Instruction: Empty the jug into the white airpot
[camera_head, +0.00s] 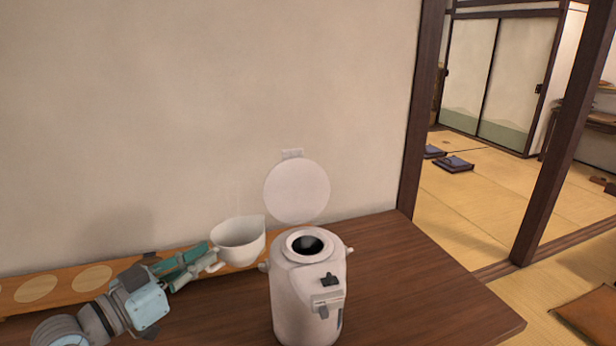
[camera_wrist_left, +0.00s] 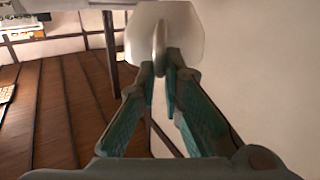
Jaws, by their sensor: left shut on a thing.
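The white airpot (camera_head: 292,295) stands upright on the dark wooden table, its round lid (camera_head: 297,191) raised and its dark mouth open. The white jug (camera_head: 240,243) is just left of the airpot's mouth and looks nearly upright. My left gripper (camera_head: 212,260) is shut on the jug's handle, which also shows between the fingers in the left wrist view (camera_wrist_left: 160,50). The jug's contents are hidden. My right gripper is not in view.
The wooden table (camera_head: 420,275) is clear to the right of the airpot. A lighter wooden board with pale round spots (camera_head: 92,278) lies along the wall at the left. A dark post (camera_head: 421,110) and a tatami room are beyond at the right.

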